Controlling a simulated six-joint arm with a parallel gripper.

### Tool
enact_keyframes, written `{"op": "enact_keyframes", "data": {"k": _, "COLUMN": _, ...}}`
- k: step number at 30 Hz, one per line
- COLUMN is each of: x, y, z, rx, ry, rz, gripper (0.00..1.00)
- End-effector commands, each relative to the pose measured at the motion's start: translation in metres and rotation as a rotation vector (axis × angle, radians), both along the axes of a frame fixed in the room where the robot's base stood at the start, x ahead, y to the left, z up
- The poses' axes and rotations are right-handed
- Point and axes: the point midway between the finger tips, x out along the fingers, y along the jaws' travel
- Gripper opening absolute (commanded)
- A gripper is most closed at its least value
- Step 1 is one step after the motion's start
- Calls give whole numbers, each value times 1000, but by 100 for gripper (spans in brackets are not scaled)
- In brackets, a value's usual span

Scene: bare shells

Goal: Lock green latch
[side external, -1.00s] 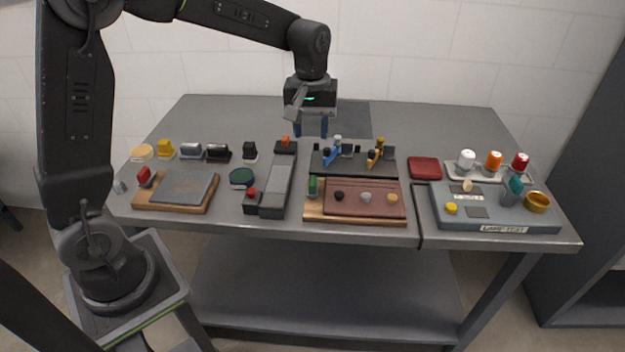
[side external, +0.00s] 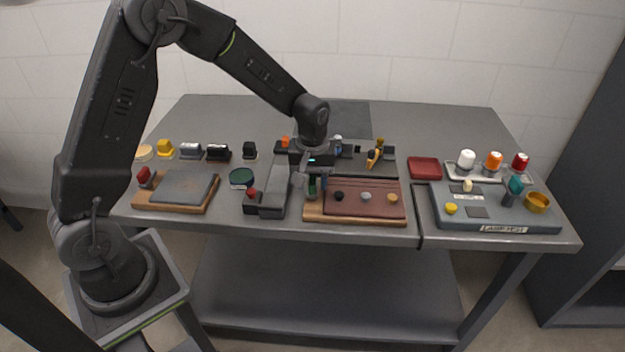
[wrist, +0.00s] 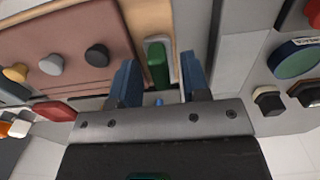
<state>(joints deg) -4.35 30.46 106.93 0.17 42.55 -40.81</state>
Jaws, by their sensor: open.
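The green latch (side external: 312,190) is a small upright green piece at the left end of a wooden board (side external: 314,214), beside a reddish-brown panel (side external: 365,203) with three knobs. In the wrist view the green latch (wrist: 157,62) lies on a pale plate, between my two blue fingers in the picture. My gripper (side external: 312,184) is open and low over the board's left end, with a finger on either side of the latch. The gripper also shows in the wrist view (wrist: 157,75). I cannot tell whether a finger touches the latch.
A long dark grey block (side external: 275,190) stands close left of the board. A dark fixture with an orange lever (side external: 374,154) lies behind it. A grey-blue panel (side external: 495,219) with several controls is at the right.

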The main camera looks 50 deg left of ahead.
Motion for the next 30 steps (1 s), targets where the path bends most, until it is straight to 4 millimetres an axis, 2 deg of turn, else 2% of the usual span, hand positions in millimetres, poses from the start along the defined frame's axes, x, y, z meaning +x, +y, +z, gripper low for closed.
{"op": "enact_keyframes", "data": {"k": 9, "x": 0, "y": 0, "z": -3, "rx": 0, "ry": 0, "rz": 0, "gripper": 43}}
{"op": "enact_keyframes", "data": {"k": 22, "x": 0, "y": 0, "z": -2, "rx": 0, "ry": 0, "rz": 0, "gripper": 1}}
{"op": "enact_keyframes", "data": {"k": 30, "x": 0, "y": 0, "z": -2, "rx": 0, "ry": 0, "rz": -9, "gripper": 0}}
